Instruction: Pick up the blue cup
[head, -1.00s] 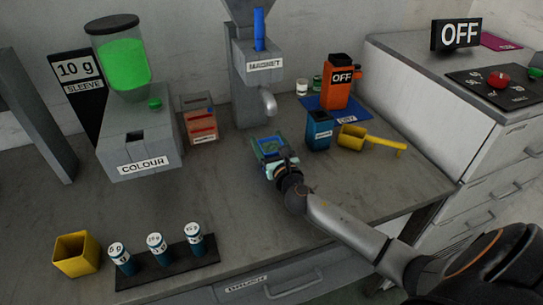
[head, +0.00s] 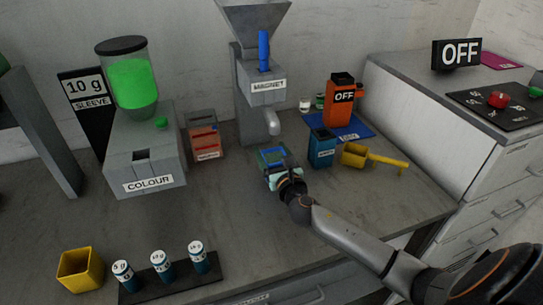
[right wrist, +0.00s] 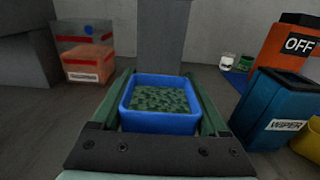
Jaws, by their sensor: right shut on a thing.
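The blue cup (right wrist: 160,122) is square and open at the top, with dark green pellets inside. My right gripper (right wrist: 162,100) is shut on it, with one green finger along each side, in the right wrist view. In the head view the blue cup (head: 272,154) is upright at the right gripper (head: 273,162), just below and in front of the spout of the MAGNET hopper (head: 266,92). I cannot tell how far its base is from the bench. My left gripper is not in view.
A blue WIPER box (head: 321,150) stands close on the right, with a yellow scoop (head: 358,157) and an orange OFF machine (head: 338,103) beyond. The COLOUR dispenser (head: 145,160) and an orange-fronted box (head: 204,138) stand left.

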